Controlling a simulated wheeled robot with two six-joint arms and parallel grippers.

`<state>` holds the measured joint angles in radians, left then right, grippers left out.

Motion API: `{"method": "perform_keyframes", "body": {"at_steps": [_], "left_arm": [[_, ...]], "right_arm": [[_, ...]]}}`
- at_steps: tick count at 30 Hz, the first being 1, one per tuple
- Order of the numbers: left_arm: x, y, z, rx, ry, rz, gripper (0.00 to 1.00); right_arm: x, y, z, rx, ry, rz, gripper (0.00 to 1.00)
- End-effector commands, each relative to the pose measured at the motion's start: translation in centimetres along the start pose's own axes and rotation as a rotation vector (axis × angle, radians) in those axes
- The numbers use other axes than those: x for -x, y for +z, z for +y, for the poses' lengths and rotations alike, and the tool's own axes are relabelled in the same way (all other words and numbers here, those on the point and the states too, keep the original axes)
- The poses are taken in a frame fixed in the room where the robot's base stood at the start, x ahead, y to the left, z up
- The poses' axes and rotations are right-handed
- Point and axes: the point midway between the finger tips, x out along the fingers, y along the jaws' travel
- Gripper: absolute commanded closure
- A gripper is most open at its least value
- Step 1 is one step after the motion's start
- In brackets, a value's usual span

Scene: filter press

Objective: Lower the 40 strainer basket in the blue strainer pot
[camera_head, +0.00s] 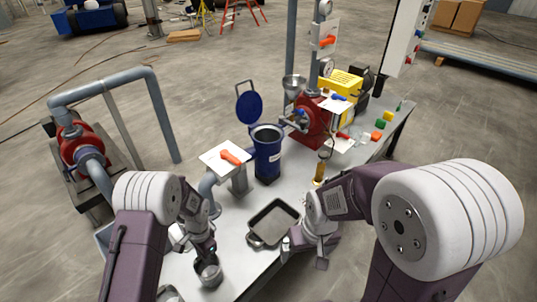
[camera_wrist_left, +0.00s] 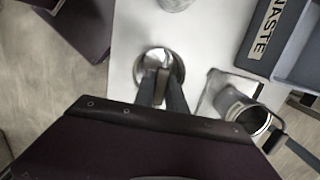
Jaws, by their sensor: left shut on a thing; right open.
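The blue strainer pot (camera_head: 268,158) stands upright on the table, with its round blue lid (camera_head: 249,107) swung up behind it. A silver round basket (camera_head: 208,275) is at the near edge of the table. My left gripper (camera_head: 207,257) is shut on it from above. In the left wrist view, the fingers (camera_wrist_left: 162,90) overlap the shiny round basket (camera_wrist_left: 152,61). No mesh number is readable, and whether it touches the table is unclear. My right gripper (camera_head: 303,254) is open and empty, right of the grey tray, well away from the pot.
A dark-rimmed grey tray (camera_head: 273,222) lies between the arms. A white panel with an orange handle (camera_head: 222,156) stands left of the pot. A grey bin marked WASTE (camera_wrist_left: 268,38) and a metal jug (camera_wrist_left: 247,119) are near the left gripper. A red device (camera_head: 308,122) stands beyond.

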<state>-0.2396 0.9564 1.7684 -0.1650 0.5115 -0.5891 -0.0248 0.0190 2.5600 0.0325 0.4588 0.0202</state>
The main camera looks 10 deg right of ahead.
Motion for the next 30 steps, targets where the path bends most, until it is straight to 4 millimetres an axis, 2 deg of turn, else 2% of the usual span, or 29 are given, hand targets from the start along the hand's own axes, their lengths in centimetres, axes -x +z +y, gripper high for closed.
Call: {"method": "perform_keyframes", "body": {"at_steps": [5,9,12,16,20,30], "left_arm": [[1.0,0.1,0.0,0.0,0.0,0.0,1.0],[3.6,0.4,0.0,0.0,0.0,0.0,1.0],[4.6,0.6,0.0,0.0,0.001,-0.001,1.0],[4.1,0.5,0.0,0.0,0.0,0.0,1.0],[4.6,0.5,0.0,0.0,0.0,0.0,1.0],[8.0,0.9,0.0,0.0,-0.001,0.001,1.0]], "right_arm": [[1.1,-0.1,0.0,0.0,0.0,0.0,0.0],[4.3,-0.4,-0.1,0.0,0.0,0.0,0.0],[5.7,-0.6,-0.1,0.0,0.0,0.001,0.0],[5.1,-0.5,-0.1,0.0,0.0,0.0,0.0],[5.5,-0.6,-0.1,0.0,0.0,0.0,0.0],[7.9,-0.8,-0.1,0.0,0.0,0.0,0.0]]}}
